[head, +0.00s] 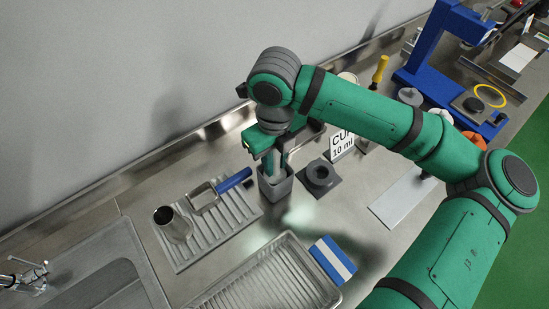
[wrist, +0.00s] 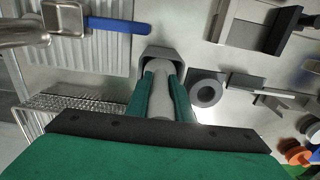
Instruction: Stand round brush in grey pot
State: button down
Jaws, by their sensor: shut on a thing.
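The grey pot (head: 276,192) stands on the steel counter, right of the ribbed drainer. My gripper (head: 276,165) points down just above its mouth. In the wrist view, my gripper (wrist: 162,98) is shut on a pale grey rounded piece, which I take to be the round brush (wrist: 160,78). The brush's far end lies at or inside the opening of the grey pot (wrist: 143,60). How deep it goes, and whether it touches the bottom, is hidden by the pot wall and my fingers.
A dark block with a round hole (head: 320,177) stands close right of the pot. A ribbed tray (head: 268,285) and a blue-white box (head: 333,260) are in front.

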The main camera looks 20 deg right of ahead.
jog(key=c, duration=1.5)
grip_release()
notch_tip(320, 180, up, 10)
jog(key=shift+w, duration=0.1)
jog(key=shift+s+d+r, duration=0.15)
jog(key=shift+s+r, duration=0.05)
jog(key=shift+r, duration=0.25)
jog(key=shift+w+a, duration=0.1)
jog(key=shift+a, duration=0.1)
